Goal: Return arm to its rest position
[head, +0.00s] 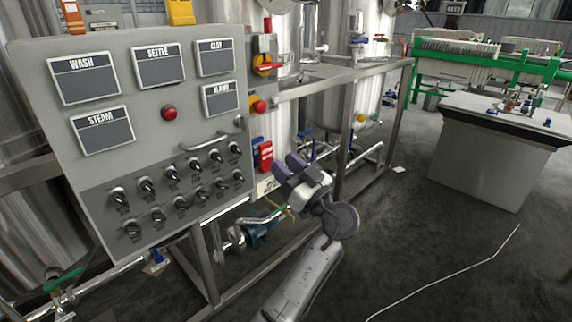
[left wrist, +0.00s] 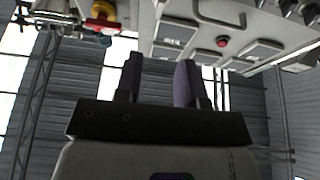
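My left arm (head: 305,278) comes up from the bottom of the head view. My left gripper (head: 287,167) is in front of the lower right edge of the grey control panel, near a red switch on the frame. In the left wrist view, the two dark purple fingers of the left gripper (left wrist: 160,80) stand apart with nothing between them. They look clear of the panel, though the exact distance cannot be told. My right gripper is not in either view.
The control panel (head: 168,118) has labelled displays, a red button (head: 169,113) and several black knobs. A steel frame (head: 345,140) with pipes and tanks stands behind. A grey cabinet (head: 480,160) stands right. The dark floor (head: 430,240) is open, with a thin pale line on it.

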